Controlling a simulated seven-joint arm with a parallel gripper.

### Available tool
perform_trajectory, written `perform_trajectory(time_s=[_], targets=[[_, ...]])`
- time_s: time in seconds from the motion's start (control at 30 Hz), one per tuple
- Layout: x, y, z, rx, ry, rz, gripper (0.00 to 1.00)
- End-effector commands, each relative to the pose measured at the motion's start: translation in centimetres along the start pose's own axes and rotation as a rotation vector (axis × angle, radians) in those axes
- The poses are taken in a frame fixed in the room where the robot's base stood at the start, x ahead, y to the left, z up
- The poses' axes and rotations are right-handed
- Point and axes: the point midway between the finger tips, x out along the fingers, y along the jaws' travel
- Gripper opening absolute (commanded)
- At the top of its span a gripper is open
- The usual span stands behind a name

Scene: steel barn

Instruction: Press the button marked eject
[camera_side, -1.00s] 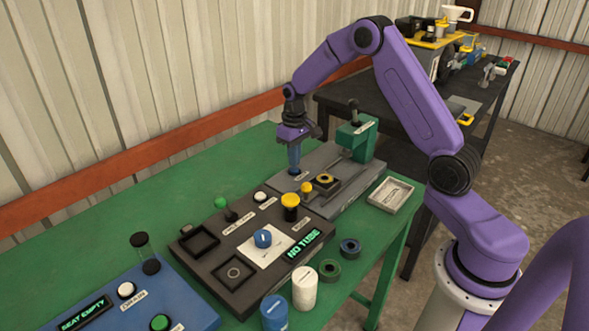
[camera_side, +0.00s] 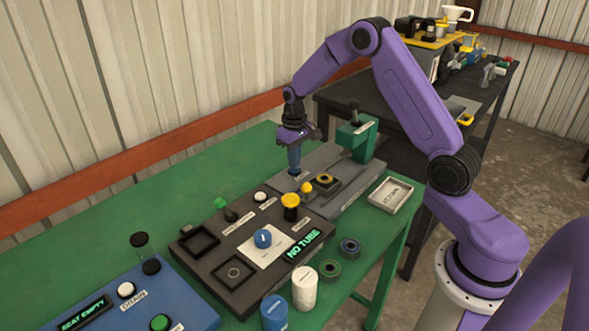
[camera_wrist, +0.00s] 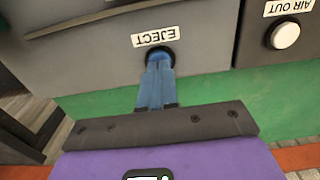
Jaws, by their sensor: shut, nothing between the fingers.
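The label EJECT (camera_wrist: 155,36) reads upside down in the wrist view, on a grey panel. Right beside it is a dark round button or socket (camera_wrist: 174,50), mostly covered by my fingertips. My gripper (camera_wrist: 159,62) has its blue fingers together, with their tips at this round spot; I cannot tell whether it is pressed in. In the side view my gripper (camera_side: 294,171) points straight down at the back left part of the grey machine (camera_side: 330,205), and the button is hidden behind the fingertips.
A white AIR OUT button (camera_wrist: 285,35) sits on the neighbouring dark panel (camera_side: 205,285). A yellow knob (camera_side: 306,187) and a green press (camera_side: 357,140) stand close to my gripper. A white tray (camera_side: 391,194) lies to the right on the green table (camera_side: 120,225).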

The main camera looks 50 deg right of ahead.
Motion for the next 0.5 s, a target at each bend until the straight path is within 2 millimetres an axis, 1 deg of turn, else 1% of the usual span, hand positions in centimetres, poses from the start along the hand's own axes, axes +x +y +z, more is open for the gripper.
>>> perform_trajectory(time_s=[0.5], targets=[[0.92, 0.01, 0.01, 0.000, 0.000, 0.000, 0.00]])
